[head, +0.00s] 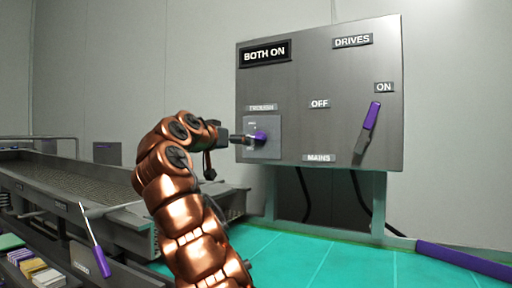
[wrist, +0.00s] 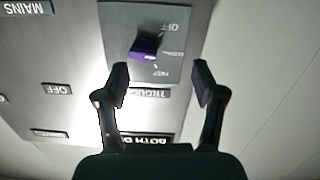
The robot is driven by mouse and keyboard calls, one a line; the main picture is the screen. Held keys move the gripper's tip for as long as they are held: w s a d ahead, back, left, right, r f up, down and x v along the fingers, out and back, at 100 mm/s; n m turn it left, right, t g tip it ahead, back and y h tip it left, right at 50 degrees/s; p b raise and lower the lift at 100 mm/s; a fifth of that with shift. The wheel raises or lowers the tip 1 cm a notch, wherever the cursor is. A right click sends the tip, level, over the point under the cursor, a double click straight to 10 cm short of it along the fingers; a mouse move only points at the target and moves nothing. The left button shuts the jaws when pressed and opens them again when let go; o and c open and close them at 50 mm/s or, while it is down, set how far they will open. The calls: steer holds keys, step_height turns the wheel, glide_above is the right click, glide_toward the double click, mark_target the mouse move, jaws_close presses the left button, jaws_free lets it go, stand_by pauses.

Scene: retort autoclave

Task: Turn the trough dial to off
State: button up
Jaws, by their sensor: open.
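The trough dial (head: 261,136) is a small purple knob on a grey plate (head: 274,150) at the lower left of the control panel, under the TROUGH label. In the wrist view, which shows the panel upside down, the dial (wrist: 144,47) sits beyond my fingertips, nearer the left finger. An OFF mark (wrist: 177,28) is printed on the plate; the other marks are too small to read surely. I cannot tell which mark the dial points at. My gripper (wrist: 162,82) is open and empty, facing the plate, with no visible contact. In the head view my gripper (head: 247,138) partly hides the plate.
The panel (head: 300,80) also carries a large purple-handled lever (head: 369,124) at right, between MAINS and ON labels, and a BOTH ON sign (head: 265,53). A long metal trough (head: 75,180) stands left. A purple-handled tool (head: 97,250) is at lower left.

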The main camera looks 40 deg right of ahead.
mark_target(256, 139)
steer(key=d, duration=0.3)
steer(key=d+m+p, duration=0.1)
steer(key=d, duration=0.1)
steer(key=d+r+m+h, duration=0.1)
steer(key=d, duration=0.2)
steer(key=shift+d, duration=0.3)
steer(key=shift+w+d+f, duration=0.1)
steer(key=shift+d, duration=0.25)
steer(key=c, duration=1.1)
